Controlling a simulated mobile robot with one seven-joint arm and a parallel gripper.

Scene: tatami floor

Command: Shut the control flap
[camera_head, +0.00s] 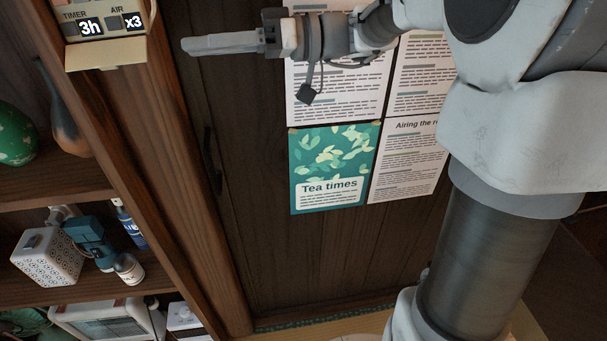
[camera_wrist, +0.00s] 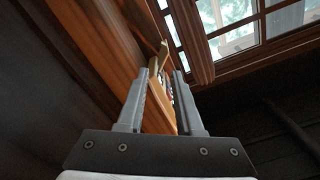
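The control box (camera_head: 92,8) is mounted high on the wooden post at the upper left of the head view. It shows the labels "TIMER 3h" and "AIR x3". Its beige control flap (camera_head: 106,53) hangs open below the dials. My gripper (camera_head: 187,45) is to the right of the flap, apart from it, and points left towards the post. In the wrist view my gripper (camera_wrist: 160,73) is open, with a gap between its two fingers. A beige edge, seemingly of the box or flap (camera_wrist: 154,67), shows beyond the fingertips. Nothing is held.
Shelves on the left hold a green round object (camera_head: 16,135), a dark vase (camera_head: 68,125), a patterned white box (camera_head: 46,257) and bottles. Papers and a "Tea times" poster (camera_head: 330,190) hang on the dark wall behind my arm. A window (camera_wrist: 235,35) shows in the wrist view.

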